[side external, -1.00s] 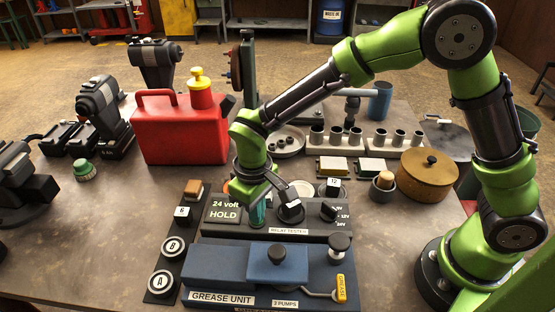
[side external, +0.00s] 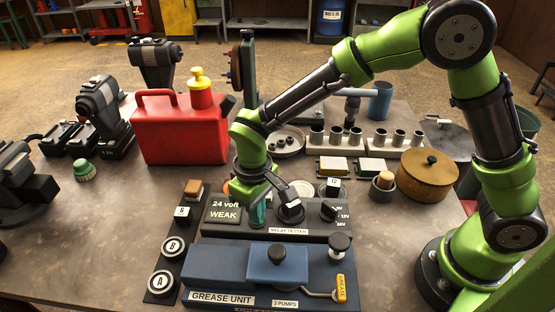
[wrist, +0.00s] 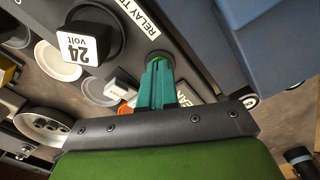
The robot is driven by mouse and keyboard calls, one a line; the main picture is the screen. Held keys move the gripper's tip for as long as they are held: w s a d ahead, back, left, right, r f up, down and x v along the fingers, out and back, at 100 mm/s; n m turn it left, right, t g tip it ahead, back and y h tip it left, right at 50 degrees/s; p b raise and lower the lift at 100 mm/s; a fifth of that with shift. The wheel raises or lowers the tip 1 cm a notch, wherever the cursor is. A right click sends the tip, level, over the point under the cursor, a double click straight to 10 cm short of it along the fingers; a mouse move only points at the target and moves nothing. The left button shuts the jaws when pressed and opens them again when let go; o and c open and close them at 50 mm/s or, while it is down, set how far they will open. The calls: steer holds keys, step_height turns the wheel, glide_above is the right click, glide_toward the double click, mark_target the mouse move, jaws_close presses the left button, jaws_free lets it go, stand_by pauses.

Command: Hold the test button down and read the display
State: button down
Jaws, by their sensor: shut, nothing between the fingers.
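The relay tester (side external: 225,232) is a dark box in the middle of the table. Its green display (side external: 225,211) reads "24 volt" above "WEAK". My gripper (side external: 258,217) is shut and empty, pointing down on the tester just right of the display. In the wrist view its teal fingertips (wrist: 157,82) meet the green test button (wrist: 160,57), which they partly cover. A black round part marked "24 volt" (wrist: 76,46) sits on the tester beside the button. A black selector knob (side external: 329,211) with voltage marks is at the tester's right; its exact setting is unclear.
The blue grease unit (side external: 225,264) stands close in front of the tester. A strip with buttons A and B (side external: 167,264) lies to the left. A red fuel can (side external: 180,135) stands behind left. A row of metal sockets (side external: 365,141) and a wooden pot (side external: 428,180) are behind right.

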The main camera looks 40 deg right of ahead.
steer(key=shift+r, duration=2.25)
steer(key=shift+s+d+f, duration=0.15)
steer(key=shift+s+f, duration=0.2)
steer(key=shift+s, duration=0.15)
steer(key=s+d+r+m+t+y, duration=0.1)
steer(key=s+d+r+m+t, duration=0.2)
steer(key=s+d+r, duration=0.3)
steer(key=s+d+r+m+t+y, duration=0.1)
steer(key=s+d+r+m+t, duration=0.3)
steer(key=d+r, duration=0.5)
steer(key=s+d, duration=0.2)
steer(key=d, duration=0.1)
steer(key=shift+d+r, duration=0.15)
steer(key=shift+r, duration=0.15)
steer(key=c, duration=1.8)
jaws_free()
